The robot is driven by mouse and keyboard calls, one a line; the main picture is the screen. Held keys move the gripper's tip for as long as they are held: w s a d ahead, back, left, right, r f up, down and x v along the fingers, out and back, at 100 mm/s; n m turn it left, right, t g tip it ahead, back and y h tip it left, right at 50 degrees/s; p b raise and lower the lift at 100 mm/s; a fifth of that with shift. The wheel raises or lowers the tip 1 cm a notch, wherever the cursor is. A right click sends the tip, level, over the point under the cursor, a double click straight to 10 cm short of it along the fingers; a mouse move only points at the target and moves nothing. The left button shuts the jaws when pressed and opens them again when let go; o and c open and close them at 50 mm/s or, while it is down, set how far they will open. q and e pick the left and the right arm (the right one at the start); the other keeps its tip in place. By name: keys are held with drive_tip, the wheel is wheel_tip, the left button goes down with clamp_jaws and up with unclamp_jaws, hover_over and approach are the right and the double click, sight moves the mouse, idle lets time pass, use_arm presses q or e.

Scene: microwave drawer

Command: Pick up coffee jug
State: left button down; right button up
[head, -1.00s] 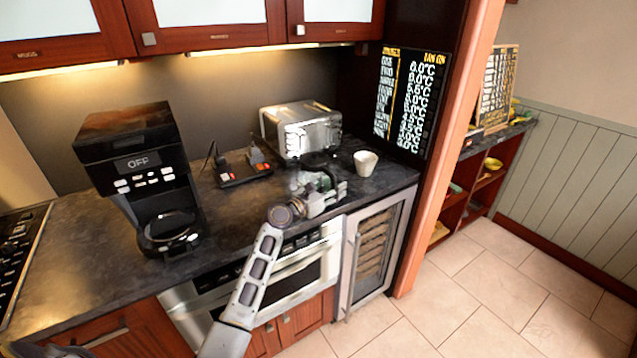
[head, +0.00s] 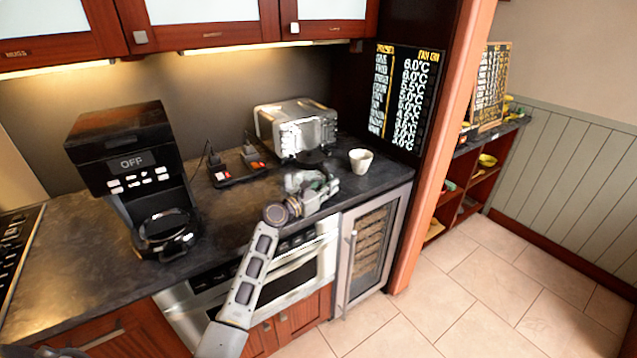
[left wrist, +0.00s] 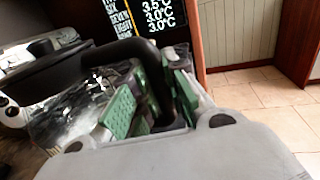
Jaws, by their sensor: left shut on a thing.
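The coffee jug (left wrist: 78,100) is a clear glass vessel with a black lid and a curved black handle in the left wrist view. My left gripper (left wrist: 150,108) has its green pads on both sides of that handle and is shut on it. In the head view my left gripper (head: 318,190) is over the counter's front part, in front of the toaster. There only a dark part of the jug (head: 314,158) shows behind the gripper, so I cannot tell whether its base touches the counter. My right gripper is out of view.
A black coffee machine (head: 125,155) reading OFF stands at the left. A silver toaster (head: 296,128) and a power strip (head: 236,168) are behind the gripper. A white cup (head: 361,160) stands close to its right. The dark counter (head: 75,255) is bare at the left front.

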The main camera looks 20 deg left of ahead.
sight(329, 173)
use_arm(q)
drive_tip(key=shift+r, duration=0.1)
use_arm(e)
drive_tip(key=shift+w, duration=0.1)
use_arm(q)
drive_tip(key=shift+r, duration=0.8)
wheel_tip(329, 173, up, 7)
drive_tip(key=shift+f+p, duration=0.1)
drive_tip(key=shift+p, duration=0.85)
drive_tip(key=shift+r, duration=0.8)
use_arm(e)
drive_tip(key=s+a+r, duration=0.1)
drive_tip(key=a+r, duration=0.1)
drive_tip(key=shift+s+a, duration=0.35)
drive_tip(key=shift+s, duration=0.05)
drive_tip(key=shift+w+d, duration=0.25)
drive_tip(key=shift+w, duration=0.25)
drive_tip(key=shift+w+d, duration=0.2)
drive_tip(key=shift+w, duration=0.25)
